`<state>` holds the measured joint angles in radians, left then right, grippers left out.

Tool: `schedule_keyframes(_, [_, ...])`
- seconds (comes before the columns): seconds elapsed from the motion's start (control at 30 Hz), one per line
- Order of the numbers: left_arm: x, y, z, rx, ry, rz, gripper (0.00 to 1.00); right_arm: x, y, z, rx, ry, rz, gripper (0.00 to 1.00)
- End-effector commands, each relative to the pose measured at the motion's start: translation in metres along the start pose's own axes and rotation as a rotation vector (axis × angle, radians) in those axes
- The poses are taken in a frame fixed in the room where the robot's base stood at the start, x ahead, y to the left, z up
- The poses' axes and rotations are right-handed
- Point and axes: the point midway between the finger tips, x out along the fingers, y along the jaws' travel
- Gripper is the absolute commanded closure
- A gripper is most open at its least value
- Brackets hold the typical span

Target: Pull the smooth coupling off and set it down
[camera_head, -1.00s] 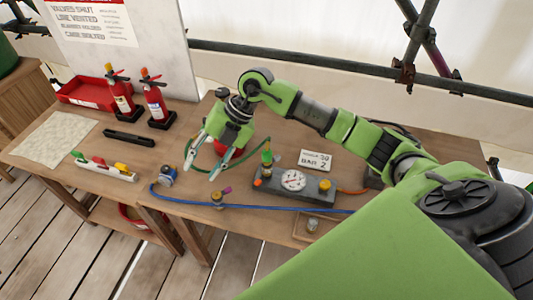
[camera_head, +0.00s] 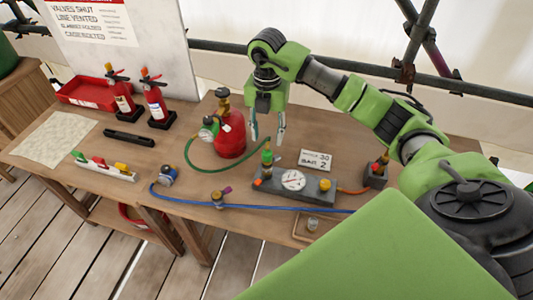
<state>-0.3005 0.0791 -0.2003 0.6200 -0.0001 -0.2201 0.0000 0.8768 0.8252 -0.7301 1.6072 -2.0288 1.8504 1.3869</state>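A dark grey block (camera_head: 310,195) with a round white gauge (camera_head: 292,180) lies on the bench. A green upright coupling (camera_head: 267,158) stands at its left end, where a green hose (camera_head: 215,170) arrives. An orange fitting (camera_head: 258,182) is beside it and a yellow knob (camera_head: 325,184) is at the right end. I cannot tell from this view which coupling is the smooth one. My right gripper (camera_head: 267,138) points down just above the green coupling, with its fingers apart and nothing visible between them. Contact with the coupling is unclear. My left gripper is not in view.
A red cylinder (camera_head: 231,135) stands left of my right gripper. A blue hose (camera_head: 270,206) runs along the front, past a brass fitting (camera_head: 218,197). A small sign (camera_head: 315,159) and a dark box (camera_head: 376,176) stand right. A wooden tray (camera_head: 307,228) is at the front edge.

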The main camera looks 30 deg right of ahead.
Motion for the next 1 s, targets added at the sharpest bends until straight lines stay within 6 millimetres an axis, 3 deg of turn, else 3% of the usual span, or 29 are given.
schedule_keyframes(0.27, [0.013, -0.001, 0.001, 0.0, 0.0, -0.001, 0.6, 0.019, 0.0, -0.001, -0.001, 0.001, 0.0, 0.61])
schedule_keyframes(0.7, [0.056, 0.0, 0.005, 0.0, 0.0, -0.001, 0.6, 0.079, 0.0, -0.001, -0.002, 0.001, 0.0, 0.61])
schedule_keyframes(1.0, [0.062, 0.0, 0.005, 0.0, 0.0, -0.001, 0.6, 0.09, 0.001, -0.001, -0.002, 0.001, 0.001, 0.61])
